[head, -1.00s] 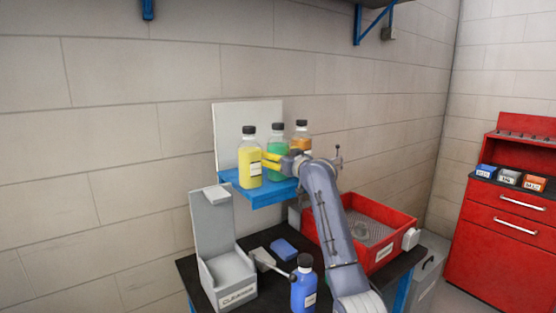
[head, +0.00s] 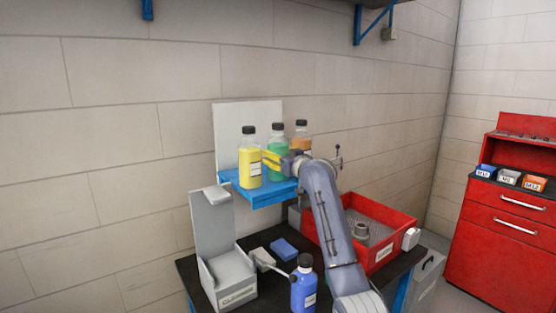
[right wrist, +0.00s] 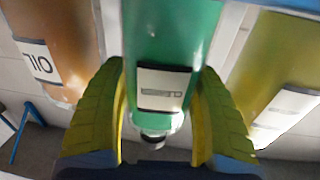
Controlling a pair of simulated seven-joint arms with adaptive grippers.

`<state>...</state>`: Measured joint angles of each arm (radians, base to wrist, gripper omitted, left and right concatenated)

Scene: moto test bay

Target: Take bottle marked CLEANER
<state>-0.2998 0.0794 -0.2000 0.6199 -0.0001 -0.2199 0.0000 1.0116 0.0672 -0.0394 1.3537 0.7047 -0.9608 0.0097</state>
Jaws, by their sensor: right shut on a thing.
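A green bottle (head: 276,138) with a black cap stands on the blue shelf (head: 262,197), between a yellow bottle (head: 249,164) and an orange bottle (head: 301,142). My right gripper (head: 273,161) has its yellow fingers around the green bottle, shut on its sides. In the right wrist view the green bottle (right wrist: 172,40) sits between both fingers, its label too blurred to read. The orange bottle there (right wrist: 62,70) carries a label reading OIL. The yellow bottle (right wrist: 268,65) is at the right, its label unreadable. My left gripper is not in view.
Below, a dark bench holds a grey holder (head: 228,270) with a front label, a blue bottle (head: 304,287), a blue block (head: 285,247) and a red tray (head: 397,233) with a grey part (head: 361,230). A red cabinet (head: 505,235) stands at the right.

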